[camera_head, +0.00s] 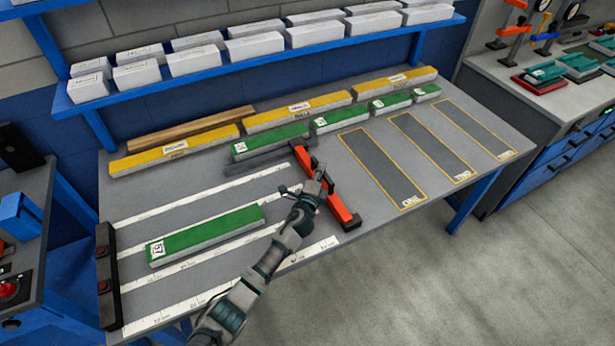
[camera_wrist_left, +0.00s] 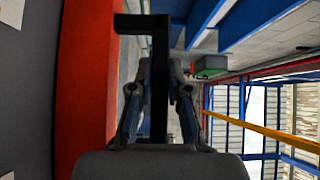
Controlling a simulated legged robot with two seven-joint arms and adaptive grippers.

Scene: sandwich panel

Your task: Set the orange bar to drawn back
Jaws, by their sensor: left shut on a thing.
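The orange bar (camera_head: 341,208) lies across the right ends of the white ruled strips on the grey workbench, with black pieces at its ends. My left gripper (camera_head: 319,179) is at the middle of the bar and hides part of it. In the left wrist view, the orange bar (camera_wrist_left: 85,85) stands on the left, and a black bracket-shaped handle (camera_wrist_left: 159,60) sticks out from it. My left gripper (camera_wrist_left: 159,100) is shut on this handle, with a finger on each side. My right gripper is not in view.
A green block (camera_head: 205,236) lies on the strips, left of the bar. A dark end stop (camera_head: 107,275) stands at the bench's left end. Yellow blocks (camera_head: 298,111) and several green blocks line the back. Outlined grey slots (camera_head: 383,170) to the right are empty.

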